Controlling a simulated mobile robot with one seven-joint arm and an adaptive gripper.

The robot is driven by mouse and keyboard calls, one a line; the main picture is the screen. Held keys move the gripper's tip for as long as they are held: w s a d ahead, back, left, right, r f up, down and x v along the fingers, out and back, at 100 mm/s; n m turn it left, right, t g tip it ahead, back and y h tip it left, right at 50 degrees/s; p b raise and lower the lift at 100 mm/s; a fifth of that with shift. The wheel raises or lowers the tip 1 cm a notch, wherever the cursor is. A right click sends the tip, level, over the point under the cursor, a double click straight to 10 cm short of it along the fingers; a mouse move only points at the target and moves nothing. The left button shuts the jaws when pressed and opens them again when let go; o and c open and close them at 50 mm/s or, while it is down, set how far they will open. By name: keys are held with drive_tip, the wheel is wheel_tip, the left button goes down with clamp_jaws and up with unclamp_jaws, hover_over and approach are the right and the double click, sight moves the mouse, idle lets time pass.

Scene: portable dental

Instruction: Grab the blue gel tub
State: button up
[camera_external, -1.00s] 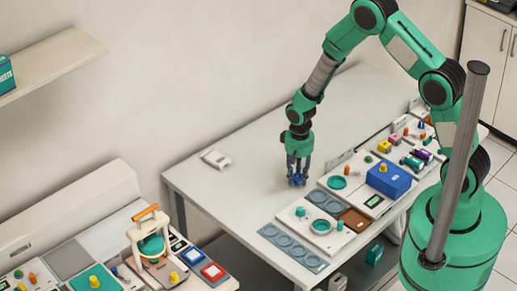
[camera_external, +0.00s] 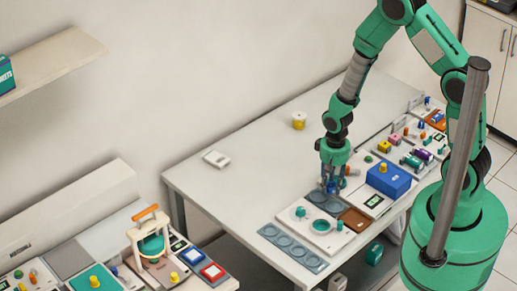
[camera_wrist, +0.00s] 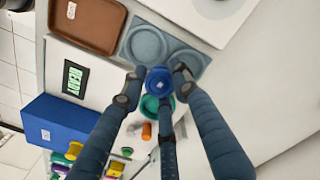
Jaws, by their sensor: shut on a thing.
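The blue gel tub (camera_wrist: 159,80) is a small round blue pot between my fingertips in the wrist view. My gripper (camera_wrist: 157,90) is shut on it, with dark blue fingers around its sides. In the external view my gripper (camera_external: 331,184) points down, and the blue tub (camera_external: 330,188) shows partly between the fingers. It is over or beside the grey tray with round recesses (camera_external: 309,198); I cannot tell how high. In the wrist view this grey tray (camera_wrist: 172,27) lies just beyond the tub.
A brown tray (camera_external: 354,219), a blue box (camera_external: 388,183) and a green ring (camera_wrist: 150,105) are close by. A white and yellow tub (camera_external: 299,120) stands at the back. The left part of the white table (camera_external: 250,165) is mostly clear.

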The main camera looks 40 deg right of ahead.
drive_tip(key=shift+s+d, duration=0.1)
drive_tip(key=shift+s, duration=0.85)
